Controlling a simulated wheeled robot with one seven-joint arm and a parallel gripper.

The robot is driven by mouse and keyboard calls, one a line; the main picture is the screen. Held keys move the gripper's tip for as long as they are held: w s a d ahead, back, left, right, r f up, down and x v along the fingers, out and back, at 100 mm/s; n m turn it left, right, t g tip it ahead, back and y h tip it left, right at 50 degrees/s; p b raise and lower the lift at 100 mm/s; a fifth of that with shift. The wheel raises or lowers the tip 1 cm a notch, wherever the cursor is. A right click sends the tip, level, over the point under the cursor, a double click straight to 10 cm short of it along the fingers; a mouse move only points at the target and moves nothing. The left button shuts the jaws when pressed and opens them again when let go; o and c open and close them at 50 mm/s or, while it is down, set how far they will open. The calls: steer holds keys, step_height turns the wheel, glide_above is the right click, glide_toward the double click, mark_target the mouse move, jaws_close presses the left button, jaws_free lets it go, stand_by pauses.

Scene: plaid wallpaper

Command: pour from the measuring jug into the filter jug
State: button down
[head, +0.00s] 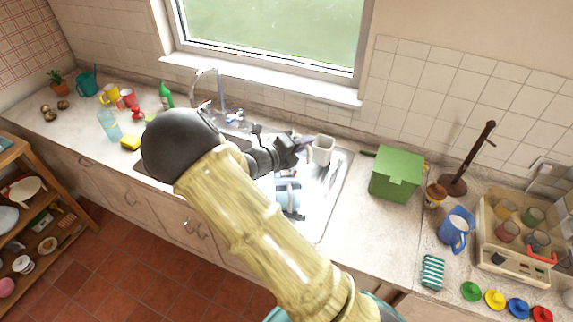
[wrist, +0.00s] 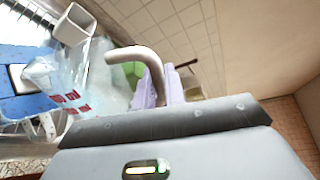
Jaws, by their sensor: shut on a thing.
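My gripper (head: 304,141) is over the back right of the sink, its lilac fingers (wrist: 165,92) shut on the grey-beige curved handle (wrist: 148,58) of the measuring jug. The jug's clear body with red marks (wrist: 72,98) shows beside the handle in the wrist view. In the head view it is hard to make out against the sink. A blue and clear thing (head: 288,194), seemingly the filter jug, stands in the sink, left of and below the gripper; its blue part (wrist: 25,103) is at the wrist view's left edge. I cannot tell the liquid level.
A white square-mouthed vessel (head: 323,149) is close beside the fingers. The tap (head: 213,88) rises behind the sink.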

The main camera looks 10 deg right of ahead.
mark_target(311, 152)
steer(key=shift+w+a+r+n+p, duration=0.15)
steer(key=shift+w+r+n+p, duration=0.25)
steer(key=shift+p, duration=1.1)
steer(key=shift+s+f+b, duration=0.15)
steer(key=shift+f+b, duration=0.45)
steer(key=shift+b, duration=0.55)
steer(key=b, duration=0.2)
steer(key=s+f+m+b, duration=0.1)
steer(key=b, duration=0.1)
steer(key=shift+d, duration=0.25)
steer(key=shift+s+d+m+b, duration=0.4)
steer(key=shift+m+b, duration=0.2)
steer(key=shift+b, duration=0.05)
steer(key=shift+s+d+f+m+t+b, duration=0.1)
steer(key=shift+s+m+t+b, duration=0.25)
steer(key=shift+b, duration=0.2)
steer(key=shift+s+r+m, duration=0.25)
steer(key=shift+s+r, duration=0.25)
steer(key=shift+s, duration=0.15)
steer(key=shift+w+d+f, duration=0.1)
steer(key=shift+w+f, duration=0.05)
steer(key=shift+w, duration=0.2)
steer(key=shift+s, duration=0.1)
